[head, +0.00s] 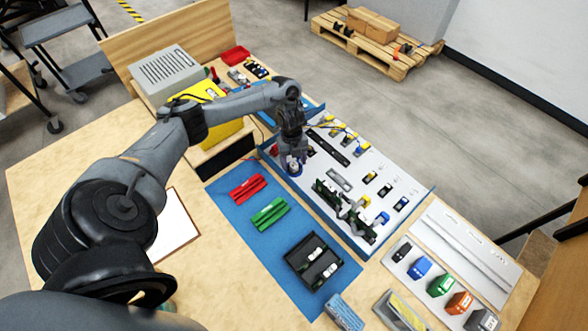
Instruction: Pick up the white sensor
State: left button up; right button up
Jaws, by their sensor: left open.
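My left gripper (293,164) points down over the left edge of the large white panel (350,167). It is open; its fingertips are small and dark here, and what lies between them is hard to make out. Two small white parts, which look like sensors, lie in a black tray (291,262) on the blue mat: one white part (314,253) farther back and another white part (330,270) nearer. The gripper is well behind this tray and apart from it. I cannot tell for certain which part is the white sensor. My right gripper is not in view.
Red blocks (247,187) and green blocks (269,214) lie on the blue mat (240,235). The white panel carries several small parts and cables. Several coloured boxes stand on a grey plate at the right. A yellow box (208,140) stands behind my left arm.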

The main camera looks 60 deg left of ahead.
aim_at(295, 164)
pick_arm(q)
jog(key=shift+f, duration=0.4)
grip_shut()
jog(key=shift+r, duration=0.5)
notch_tip(295, 164, up, 4)
jog(key=shift+w+d+p, duration=0.15)
jog(key=shift+p, duration=1)
jog(key=w+d+r+p, duration=0.2)
jog(key=d+r, duration=0.1)
jog(key=d, duration=0.2)
jog(key=w+d+r+p, duration=0.1)
jog(key=w+d+r, duration=0.1)
jog(key=d, duration=0.3)
jog(key=shift+w+d+r+p, duration=0.15)
jog(key=shift+w+r+p, duration=0.25)
jog(key=shift+r, duration=0.1)
